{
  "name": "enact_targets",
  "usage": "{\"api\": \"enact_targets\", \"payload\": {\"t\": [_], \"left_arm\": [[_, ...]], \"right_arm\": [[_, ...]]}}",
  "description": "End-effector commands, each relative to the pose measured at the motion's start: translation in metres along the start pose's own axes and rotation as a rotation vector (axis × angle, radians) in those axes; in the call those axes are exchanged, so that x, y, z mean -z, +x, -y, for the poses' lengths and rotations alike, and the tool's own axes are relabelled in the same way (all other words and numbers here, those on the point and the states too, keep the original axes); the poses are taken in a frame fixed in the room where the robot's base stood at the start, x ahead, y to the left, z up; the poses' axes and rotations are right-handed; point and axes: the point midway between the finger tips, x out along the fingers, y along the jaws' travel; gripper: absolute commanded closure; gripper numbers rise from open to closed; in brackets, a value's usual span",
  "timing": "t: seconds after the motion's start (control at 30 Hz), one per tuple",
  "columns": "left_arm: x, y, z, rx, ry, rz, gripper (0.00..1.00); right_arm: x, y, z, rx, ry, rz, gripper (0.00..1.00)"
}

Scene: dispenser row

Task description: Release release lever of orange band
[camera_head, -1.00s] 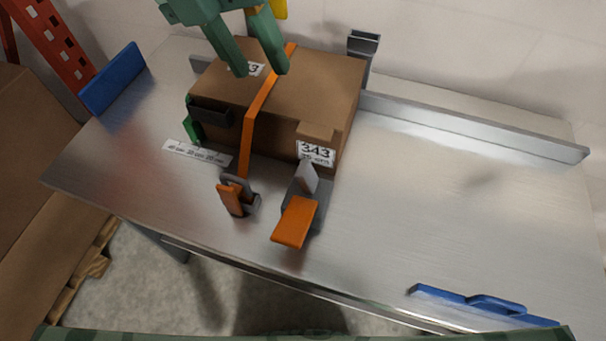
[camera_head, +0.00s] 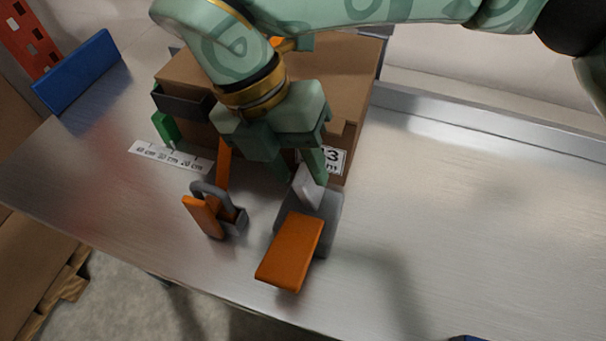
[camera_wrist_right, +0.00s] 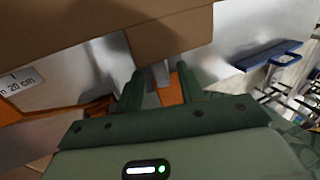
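The orange band (camera_head: 223,163) runs down the front of the cardboard box (camera_head: 345,75) to a small grey buckle (camera_head: 236,219) with an orange lever (camera_head: 203,216). To its right stands a grey block (camera_head: 327,215) with an upright pale plate (camera_head: 308,188) and a wide orange paddle (camera_head: 291,251). My right gripper (camera_head: 298,171) is open, pointing down at the box front, its right fingertip close by the pale plate. In the wrist view, the plate and orange paddle (camera_wrist_right: 174,92) show between and beyond its fingers (camera_wrist_right: 158,88); contact is unclear.
A dark bracket (camera_head: 182,103) and green piece (camera_head: 166,130) sit by the box's left side. A ruler label (camera_head: 170,157) and blue bar (camera_head: 78,72) are left. A metal rail (camera_head: 480,120) runs behind; the table right of the paddle is clear.

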Motion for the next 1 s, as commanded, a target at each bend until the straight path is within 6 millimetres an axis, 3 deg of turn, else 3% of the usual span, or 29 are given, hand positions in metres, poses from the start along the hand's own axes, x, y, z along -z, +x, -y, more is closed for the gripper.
{"api": "enact_targets", "payload": {"t": [0.03, 0.17, 0.5, 0.67, 1.0], "left_arm": [[-0.001, 0.004, 0.001, 0.001, 0.005, 0.006, 1.0], [0.001, 0.006, 0.005, 0.006, 0.016, 0.011, 1.0], [0.002, 0.005, 0.006, 0.009, 0.02, 0.011, 1.0], [0.002, 0.005, 0.006, 0.009, 0.019, 0.011, 1.0], [0.003, 0.003, 0.007, 0.01, 0.016, 0.005, 1.0]], "right_arm": [[-0.001, 0.011, -0.001, 0.001, -0.002, -0.004, 0.62], [0.0, 0.022, 0.0, 0.001, 0.0, -0.002, 0.62], [0.0, 0.025, 0.0, 0.0, 0.002, 0.001, 0.62], [0.0, 0.025, 0.0, 0.0, 0.002, 0.001, 1.0], [0.0, 0.024, 0.003, -0.03, 0.0, 0.001, 1.0]]}}
